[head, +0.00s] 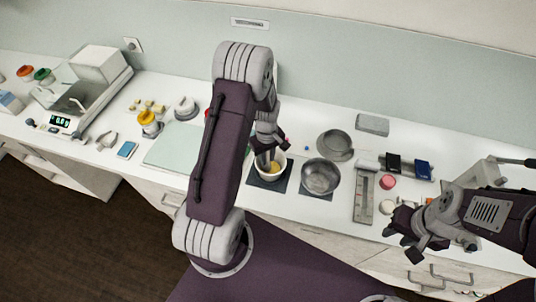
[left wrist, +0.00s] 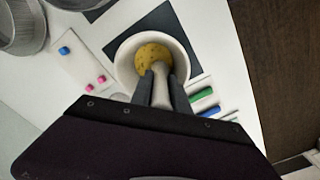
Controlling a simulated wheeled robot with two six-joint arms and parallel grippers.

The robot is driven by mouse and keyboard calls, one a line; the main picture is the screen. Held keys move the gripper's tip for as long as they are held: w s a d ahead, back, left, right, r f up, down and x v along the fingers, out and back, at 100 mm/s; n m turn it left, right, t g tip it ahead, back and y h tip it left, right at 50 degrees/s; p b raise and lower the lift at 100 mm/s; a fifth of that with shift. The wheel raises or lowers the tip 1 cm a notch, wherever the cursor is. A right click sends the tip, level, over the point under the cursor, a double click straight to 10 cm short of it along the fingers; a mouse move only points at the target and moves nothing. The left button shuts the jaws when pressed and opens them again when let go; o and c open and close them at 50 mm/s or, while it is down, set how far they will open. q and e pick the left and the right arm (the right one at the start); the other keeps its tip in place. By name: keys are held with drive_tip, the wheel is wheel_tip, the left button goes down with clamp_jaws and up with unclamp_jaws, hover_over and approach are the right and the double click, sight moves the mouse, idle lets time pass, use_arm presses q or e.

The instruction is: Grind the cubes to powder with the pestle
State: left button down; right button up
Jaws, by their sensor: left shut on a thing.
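The white mortar bowl (head: 261,177) stands on a dark mat; it also shows in the left wrist view (left wrist: 121,65). A speckled yellow mass (left wrist: 153,57) lies inside it; I cannot tell cubes from powder there. My left gripper (left wrist: 162,86) is shut on the pale grey pestle (left wrist: 162,98), whose lower end is inside the bowl at the yellow mass. In the head view the left gripper (head: 268,152) is above the bowl, partly hidden by my arm. My right gripper (head: 402,243) hangs by the counter's front edge at the right, its fingers apart and empty.
A metal bowl (head: 320,178) and a round sieve-like pan (head: 336,144) stand just right of the mortar. A long grey tray (head: 364,195) lies further right. A pale green board (head: 178,147) lies left. Small blue (left wrist: 64,50) and pink pieces (left wrist: 88,87) lie beside the mortar.

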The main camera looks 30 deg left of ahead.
use_arm(q)
drive_tip(key=shift+s+d+f, duration=0.1)
drive_tip(key=shift+s+d, duration=0.05)
drive_tip(key=shift+s, duration=0.2)
